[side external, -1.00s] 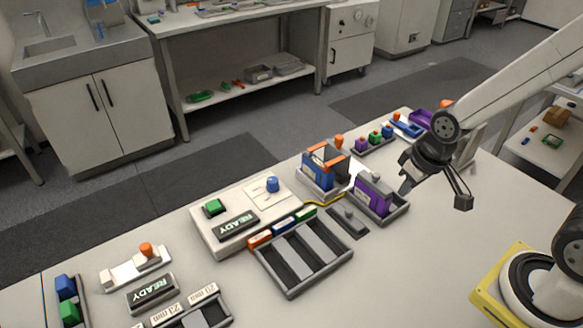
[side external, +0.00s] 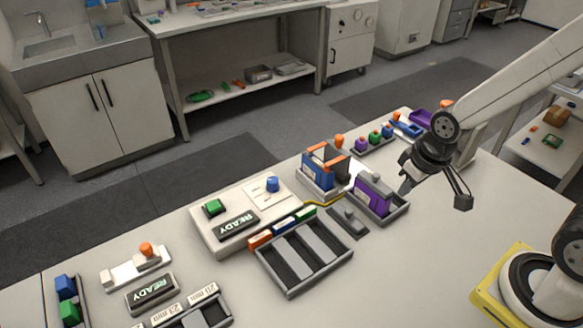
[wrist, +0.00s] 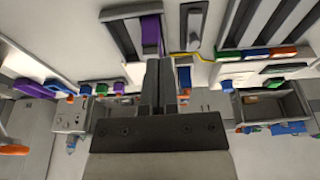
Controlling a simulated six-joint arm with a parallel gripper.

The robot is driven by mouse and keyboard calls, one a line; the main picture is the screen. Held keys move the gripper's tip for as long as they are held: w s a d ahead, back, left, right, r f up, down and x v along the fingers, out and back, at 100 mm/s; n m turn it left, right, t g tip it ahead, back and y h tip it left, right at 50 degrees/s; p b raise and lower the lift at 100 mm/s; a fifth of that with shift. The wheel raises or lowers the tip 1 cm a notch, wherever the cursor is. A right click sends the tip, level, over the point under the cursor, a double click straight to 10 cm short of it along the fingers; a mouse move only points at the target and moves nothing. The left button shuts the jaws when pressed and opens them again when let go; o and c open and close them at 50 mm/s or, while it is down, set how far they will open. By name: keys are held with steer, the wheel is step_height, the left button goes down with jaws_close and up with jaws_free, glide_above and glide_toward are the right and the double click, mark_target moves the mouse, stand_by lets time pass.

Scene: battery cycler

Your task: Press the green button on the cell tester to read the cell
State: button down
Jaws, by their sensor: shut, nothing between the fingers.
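The cell tester (side external: 198,234) is a white box at the middle left of the bench in the side external view. Its green button (side external: 212,207) sits on top near the far left corner, above a dark display (side external: 236,225) that reads READY. My gripper (side external: 406,187) is shut and empty, well to the right of the tester, just right of a grey holder with a purple block (side external: 372,195). In the wrist view my closed fingers (wrist: 159,65) point past a purple block (wrist: 151,36).
A grey slotted tray (side external: 304,262) lies in front of the tester. A blue knob (side external: 272,184) stands on a white plate on the tester. A blue cell holder with orange parts (side external: 323,165) stands between the tester and my gripper.

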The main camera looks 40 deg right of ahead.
steer(key=shift+w, duration=0.1)
steer(key=w+a+r+n+t, duration=0.2)
steer(key=w+a+n+t, duration=0.15)
steer(key=w, duration=0.65)
steer(key=n+y, duration=0.6)
steer(key=n, duration=0.8)
glide_above(206, 203)
steer(key=s+d, duration=0.2)
steer(key=shift+a+r+t, duration=0.15)
steer(key=shift+r+t, duration=0.2)
steer(key=shift+r, duration=0.1)
steer(key=shift+f, duration=0.2)
steer(key=shift+f, duration=4.2)
steer(key=shift+f, duration=0.6)
